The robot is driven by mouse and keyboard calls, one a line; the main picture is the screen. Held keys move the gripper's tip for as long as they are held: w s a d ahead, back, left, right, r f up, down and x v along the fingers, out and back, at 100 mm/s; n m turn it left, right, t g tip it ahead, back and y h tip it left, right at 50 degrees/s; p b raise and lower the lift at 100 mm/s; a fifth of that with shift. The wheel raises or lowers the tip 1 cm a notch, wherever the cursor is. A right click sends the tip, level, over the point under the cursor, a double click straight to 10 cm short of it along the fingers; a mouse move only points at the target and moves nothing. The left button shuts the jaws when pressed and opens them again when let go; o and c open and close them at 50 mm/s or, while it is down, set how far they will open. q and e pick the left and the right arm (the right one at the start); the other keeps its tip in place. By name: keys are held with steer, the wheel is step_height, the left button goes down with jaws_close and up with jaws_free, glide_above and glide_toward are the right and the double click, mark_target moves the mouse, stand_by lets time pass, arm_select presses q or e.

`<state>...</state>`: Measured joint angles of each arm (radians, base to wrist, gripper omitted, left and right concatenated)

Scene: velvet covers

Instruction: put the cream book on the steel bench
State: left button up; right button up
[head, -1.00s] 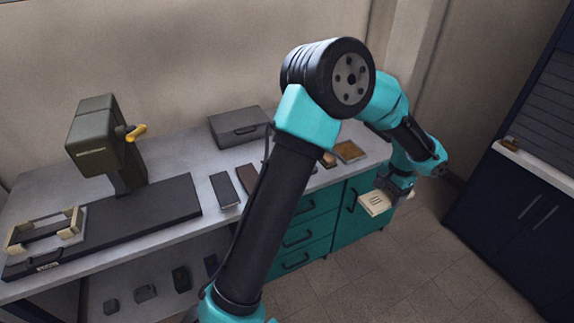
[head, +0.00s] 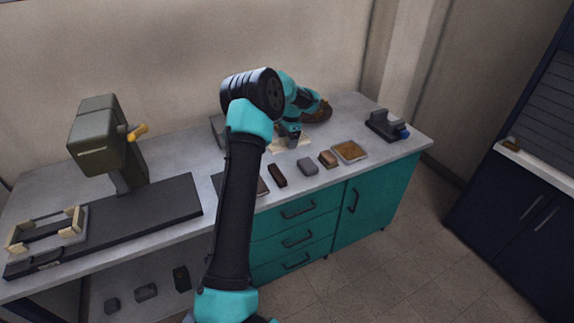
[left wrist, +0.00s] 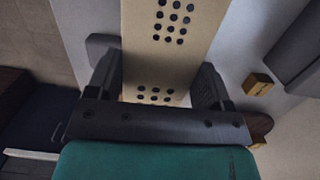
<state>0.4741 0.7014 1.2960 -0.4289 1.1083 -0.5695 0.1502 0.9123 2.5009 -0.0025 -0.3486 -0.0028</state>
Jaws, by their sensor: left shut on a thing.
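The cream book (head: 281,145) is over the back part of the steel bench (head: 392,150) in the head view. My left gripper (head: 290,141) points down and is shut on it. In the left wrist view the book (left wrist: 168,55) is a cream slab with rows of black dots, between the two dark fingers (left wrist: 156,88). I cannot tell whether its underside touches the bench. My left arm partly hides the bench middle. My right gripper is in neither view.
In front of the book lie a dark bar (head: 277,176), a grey block (head: 307,167), a brown block (head: 328,159) and a tan tray (head: 349,151). A dark vise-like device (head: 384,126) stands to the right. A green-grey machine (head: 100,137) stands at the left.

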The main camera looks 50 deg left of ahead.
arm_select(q)
steer(key=s+a, duration=0.4)
steer(key=a, duration=0.3)
steer(key=shift+a, duration=0.4)
steer(key=shift+f, duration=0.1)
steer(key=shift+f, duration=3.05)
steer(key=shift+f, duration=1.9)
steer(key=o, duration=0.6)
steer(key=shift+f, duration=0.15)
steer(key=shift+c, duration=0.2)
steer(key=shift+o, duration=0.9)
